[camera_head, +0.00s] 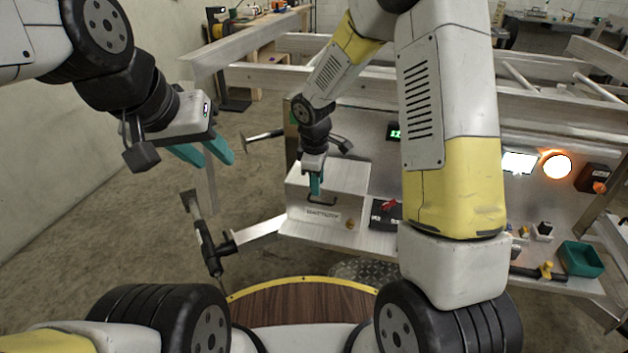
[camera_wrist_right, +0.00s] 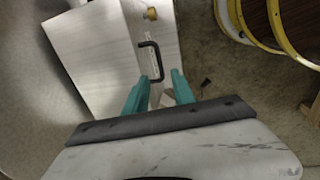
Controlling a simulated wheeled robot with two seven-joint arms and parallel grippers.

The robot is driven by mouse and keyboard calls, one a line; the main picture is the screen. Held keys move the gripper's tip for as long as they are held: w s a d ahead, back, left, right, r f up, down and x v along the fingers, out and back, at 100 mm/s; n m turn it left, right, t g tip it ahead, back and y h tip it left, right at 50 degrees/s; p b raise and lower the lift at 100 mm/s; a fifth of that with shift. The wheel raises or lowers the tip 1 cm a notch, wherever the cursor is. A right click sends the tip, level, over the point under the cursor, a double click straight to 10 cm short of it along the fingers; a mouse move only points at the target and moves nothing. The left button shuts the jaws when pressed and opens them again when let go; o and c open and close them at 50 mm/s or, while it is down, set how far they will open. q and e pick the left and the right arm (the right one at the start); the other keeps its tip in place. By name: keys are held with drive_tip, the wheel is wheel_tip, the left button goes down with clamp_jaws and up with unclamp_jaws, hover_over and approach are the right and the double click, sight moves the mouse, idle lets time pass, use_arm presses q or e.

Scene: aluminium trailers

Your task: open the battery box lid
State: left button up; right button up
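The battery box (camera_head: 345,185) is a silver metal box at the trailer's front, with a "BATTERY" label, a dark handle (camera_head: 322,202) and a brass latch knob (camera_head: 350,224) on its face. Its lid looks shut. My right gripper (camera_head: 316,188) points down at the handle. In the right wrist view, the teal fingers of my right gripper (camera_wrist_right: 160,78) are apart, with the lower end of the black handle (camera_wrist_right: 149,50) appearing between them; I cannot tell whether they touch. The brass knob (camera_wrist_right: 150,13) is also visible there. My left gripper (camera_head: 208,152) is open and empty, away from the box.
A panel with a lit white screen (camera_head: 519,162), a glowing round lamp (camera_head: 556,166) and a teal bin (camera_head: 581,259) is at the right. A trailer jack (camera_head: 206,245) stands left of the box. Aluminium rails (camera_head: 430,92) run behind. Floor on the left is free.

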sight(318, 203)
drive_tip(key=f, duration=0.4)
drive_tip(key=w+f, duration=0.1)
drive_tip(key=f, duration=0.1)
drive_tip(key=shift+d+f, duration=0.15)
drive_tip(key=shift+f, duration=0.05)
clamp_jaws()
idle(1.2)
